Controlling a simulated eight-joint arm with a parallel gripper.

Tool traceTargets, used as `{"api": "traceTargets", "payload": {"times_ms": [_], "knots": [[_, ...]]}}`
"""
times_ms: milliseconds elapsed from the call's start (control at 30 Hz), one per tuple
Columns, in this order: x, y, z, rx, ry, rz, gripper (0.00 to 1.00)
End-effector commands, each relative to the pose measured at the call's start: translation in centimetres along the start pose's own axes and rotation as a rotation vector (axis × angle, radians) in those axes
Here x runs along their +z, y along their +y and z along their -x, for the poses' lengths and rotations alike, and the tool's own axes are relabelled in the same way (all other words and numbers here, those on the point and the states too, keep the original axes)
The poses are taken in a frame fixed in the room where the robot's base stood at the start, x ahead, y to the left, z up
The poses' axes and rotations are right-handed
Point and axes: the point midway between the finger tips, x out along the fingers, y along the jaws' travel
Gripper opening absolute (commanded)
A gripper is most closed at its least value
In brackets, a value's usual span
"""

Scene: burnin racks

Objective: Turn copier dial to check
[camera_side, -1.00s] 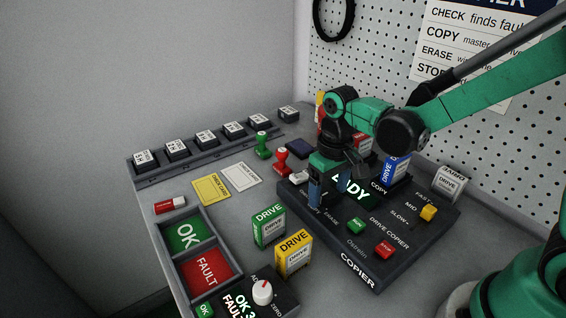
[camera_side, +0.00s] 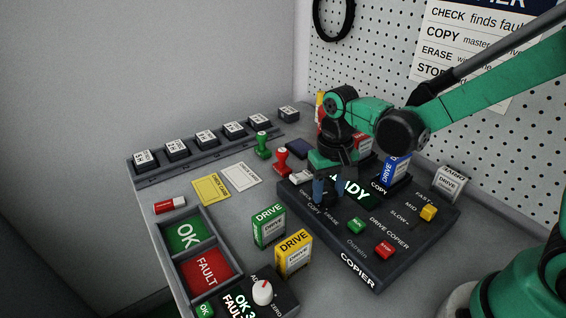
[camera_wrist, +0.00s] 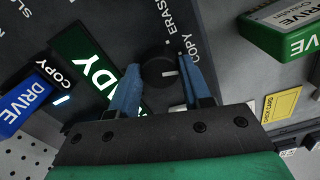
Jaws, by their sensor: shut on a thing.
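The dark drive copier (camera_side: 345,262) lies on the bench with a lit green READY display (camera_side: 357,190), partly hidden by my arm. Its round black dial (camera_wrist: 158,72) shows in the wrist view with a short white pointer mark. COPY and ERASE labels (camera_wrist: 172,25) are printed beside it; the CHECK label cannot be read. My gripper (camera_wrist: 158,75) has its blue fingers on either side of the dial, shut on it. In the side view my gripper (camera_side: 330,192) points down at the copier's left part, and the dial is mostly hidden by the fingers.
A blue drive (camera_side: 396,167) stands in the copier's COPY slot. Green and red buttons (camera_side: 385,249) and a yellow speed knob (camera_side: 429,212) sit on the copier. Green and yellow drives (camera_side: 293,252) stand close to its left edge. OK and FAULT trays (camera_side: 209,270) are at the front left.

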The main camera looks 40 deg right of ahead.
Motion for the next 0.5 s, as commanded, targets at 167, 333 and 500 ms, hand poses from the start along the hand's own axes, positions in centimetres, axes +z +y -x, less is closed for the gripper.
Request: {"api": "traceTargets", "payload": {"times_ms": [167, 333, 500], "knots": [[-0.03, 0.02, 0.02, 0.001, 0.0, -0.155, 0.0], [-0.04, 0.02, 0.03, 0.001, 0.001, -0.29, 0.0], [-0.04, 0.02, 0.03, 0.001, 0.001, -0.401, 0.0]]}}
